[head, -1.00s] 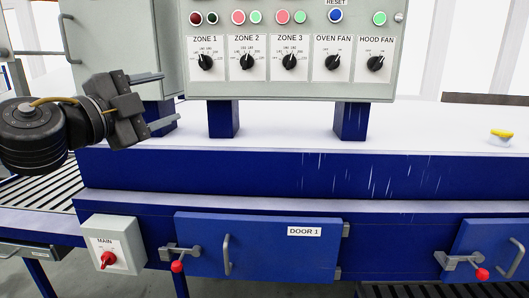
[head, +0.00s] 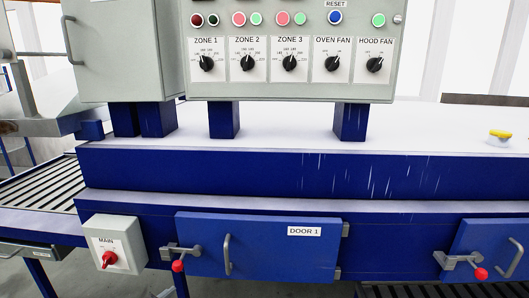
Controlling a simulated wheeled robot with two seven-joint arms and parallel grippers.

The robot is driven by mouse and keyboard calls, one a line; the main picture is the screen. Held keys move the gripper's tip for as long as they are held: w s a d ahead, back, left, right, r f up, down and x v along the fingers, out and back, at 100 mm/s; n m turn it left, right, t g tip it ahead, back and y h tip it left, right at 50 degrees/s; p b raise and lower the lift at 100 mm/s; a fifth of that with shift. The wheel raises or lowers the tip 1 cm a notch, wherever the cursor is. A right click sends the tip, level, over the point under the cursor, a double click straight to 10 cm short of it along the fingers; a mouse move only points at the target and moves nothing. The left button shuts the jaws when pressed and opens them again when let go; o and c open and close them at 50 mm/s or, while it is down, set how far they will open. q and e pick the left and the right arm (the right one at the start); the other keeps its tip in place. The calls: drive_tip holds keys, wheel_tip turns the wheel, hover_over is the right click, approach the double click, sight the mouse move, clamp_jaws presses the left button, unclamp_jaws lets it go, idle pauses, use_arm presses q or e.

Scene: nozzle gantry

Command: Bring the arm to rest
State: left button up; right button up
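Neither of my grippers shows in the head view now, and no part of my arms is visible. The control panel (head: 290,83) stands at the top middle on blue legs. Its ZONE 1 knob (head: 206,63), ZONE 2 knob (head: 247,63), ZONE 3 knob (head: 290,63), OVEN FAN knob (head: 331,63) and HOOD FAN knob (head: 375,64) are all in plain view. The MAIN switch box (head: 113,243) with its red rotary handle (head: 109,259) is at lower left.
The blue DOOR 1 (head: 265,250) has a bar handle and a red-knobbed latch (head: 178,265). A second blue door (head: 500,245) is at right. A roller conveyor (head: 40,190) lies at left. A yellow-topped object (head: 500,135) sits on the white top at right.

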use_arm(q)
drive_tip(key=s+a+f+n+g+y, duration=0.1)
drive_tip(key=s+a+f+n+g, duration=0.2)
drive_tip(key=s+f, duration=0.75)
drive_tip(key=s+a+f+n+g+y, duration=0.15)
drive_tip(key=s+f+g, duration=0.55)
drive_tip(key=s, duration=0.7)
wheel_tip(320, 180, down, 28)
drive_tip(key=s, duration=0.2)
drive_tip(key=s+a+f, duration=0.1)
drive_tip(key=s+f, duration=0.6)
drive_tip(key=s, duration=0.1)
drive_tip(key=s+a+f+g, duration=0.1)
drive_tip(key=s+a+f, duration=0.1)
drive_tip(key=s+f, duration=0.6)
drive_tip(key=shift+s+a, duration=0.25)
